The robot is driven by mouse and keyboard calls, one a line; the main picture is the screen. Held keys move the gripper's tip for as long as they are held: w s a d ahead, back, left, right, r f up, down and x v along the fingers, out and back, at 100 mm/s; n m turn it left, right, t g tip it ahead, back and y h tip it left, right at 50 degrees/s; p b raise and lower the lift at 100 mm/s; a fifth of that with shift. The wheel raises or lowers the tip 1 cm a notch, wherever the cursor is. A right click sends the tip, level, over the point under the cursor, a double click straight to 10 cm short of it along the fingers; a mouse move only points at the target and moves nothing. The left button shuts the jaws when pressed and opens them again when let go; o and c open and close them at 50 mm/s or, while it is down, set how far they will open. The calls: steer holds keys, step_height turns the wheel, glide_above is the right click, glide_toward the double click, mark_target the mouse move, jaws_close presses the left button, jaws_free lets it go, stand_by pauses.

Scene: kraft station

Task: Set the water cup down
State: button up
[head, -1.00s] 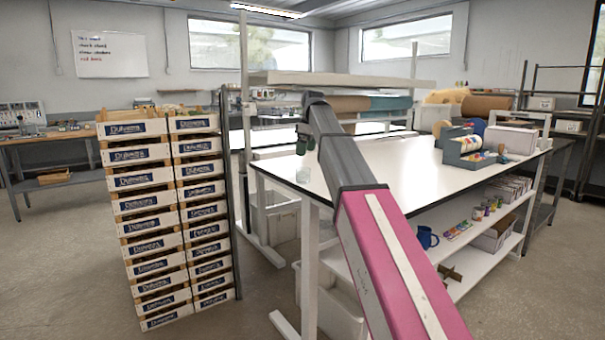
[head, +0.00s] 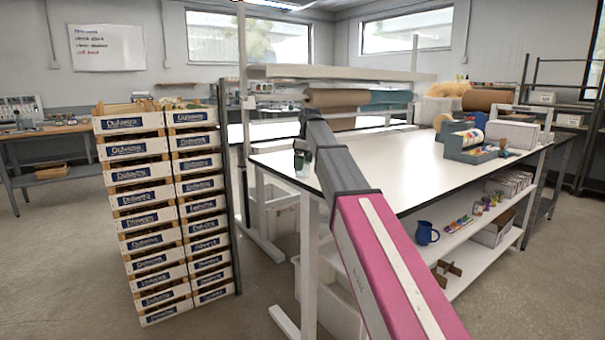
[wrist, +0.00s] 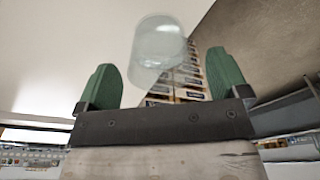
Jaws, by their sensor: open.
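The water cup is a clear, see-through cup (wrist: 158,42). In the head view it (head: 302,172) stands upright at the near left corner of the white worktable (head: 400,165). My gripper (head: 303,153) is over that corner, with its green fingers low at the cup. In the wrist view my gripper (wrist: 162,62) is open, with one finger on each side of the cup and visible gaps between. The cup's near end lies between the fingertips and the rest reaches past them. Its water level cannot be made out.
The table's edge runs close behind the cup. A tall stack of crates (head: 135,200) stands on the floor to the left. A grey-blue caddy (head: 463,150) sits at the table's right side. A blue jug (head: 427,233) is on the shelf below. The table's middle is clear.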

step_height(320, 180, down, 2)
steer(key=shift+a+f, duration=0.1)
steer(key=shift+a, duration=0.05)
steer(key=c, duration=1.1)
steer(key=shift+r, duration=0.3)
steer(key=shift+r, duration=1.95)
steer(key=s+a+r, duration=0.5)
steer(key=a+r, duration=0.1)
steer(key=a, duration=0.4)
steer(key=shift+s+r, duration=0.25)
steer(key=shift+r, duration=0.05)
steer(key=shift+a, duration=0.1)
